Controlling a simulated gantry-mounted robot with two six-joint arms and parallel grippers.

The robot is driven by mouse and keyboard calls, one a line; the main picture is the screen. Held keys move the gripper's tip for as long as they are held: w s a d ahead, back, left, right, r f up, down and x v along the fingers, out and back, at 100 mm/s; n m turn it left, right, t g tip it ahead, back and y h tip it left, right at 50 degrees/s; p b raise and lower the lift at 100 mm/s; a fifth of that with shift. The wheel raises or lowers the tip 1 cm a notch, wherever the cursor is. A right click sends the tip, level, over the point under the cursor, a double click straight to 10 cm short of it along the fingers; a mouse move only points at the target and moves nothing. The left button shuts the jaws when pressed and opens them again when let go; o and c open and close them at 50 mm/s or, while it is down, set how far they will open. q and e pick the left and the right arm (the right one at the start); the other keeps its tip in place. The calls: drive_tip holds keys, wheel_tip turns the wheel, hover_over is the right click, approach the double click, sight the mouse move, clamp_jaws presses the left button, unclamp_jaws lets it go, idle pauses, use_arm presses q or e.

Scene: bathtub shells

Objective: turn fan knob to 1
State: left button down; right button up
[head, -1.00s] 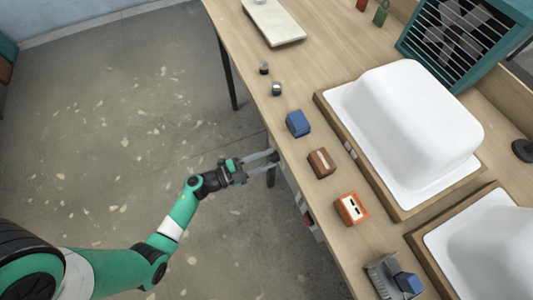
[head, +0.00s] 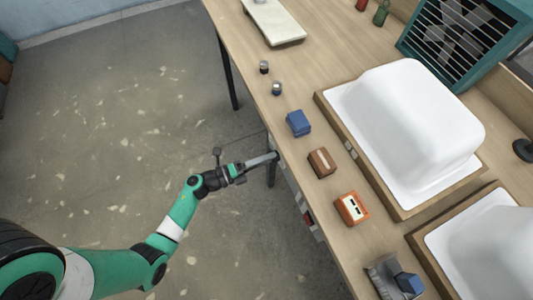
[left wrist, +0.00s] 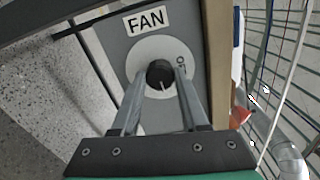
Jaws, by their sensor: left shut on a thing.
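The fan knob (left wrist: 160,74) is a small black knob with a white pointer line, set on a round white dial on a grey panel. A white label reading FAN (left wrist: 146,22) sits above it, and OFF is printed at the dial's right side. The number 1 is not visible to me. My left gripper (head: 275,156) reaches the table's front side in the head view. In the left wrist view its two fingers are shut on the knob, one on each side. In the head view the knob is hidden below the table edge. My right gripper is not in view.
On the wooden table (head: 240,50) stand a blue block (head: 298,123), a brown block (head: 321,162) and an orange block (head: 352,208). White tub shells (head: 415,115) lie behind them. Wires (left wrist: 285,75) hang right of the panel. Open floor (head: 110,150) lies left.

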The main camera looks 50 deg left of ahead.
use_arm(q)
drive_tip(key=shift+m, duration=0.3)
drive_tip(key=shift+c, duration=2.1)
unclamp_jaws()
drive_tip(key=p+v, duration=0.3)
drive_tip(key=v, duration=0.8)
drive_tip(key=shift+s, duration=0.35)
drive_tip(key=shift+a, duration=0.2)
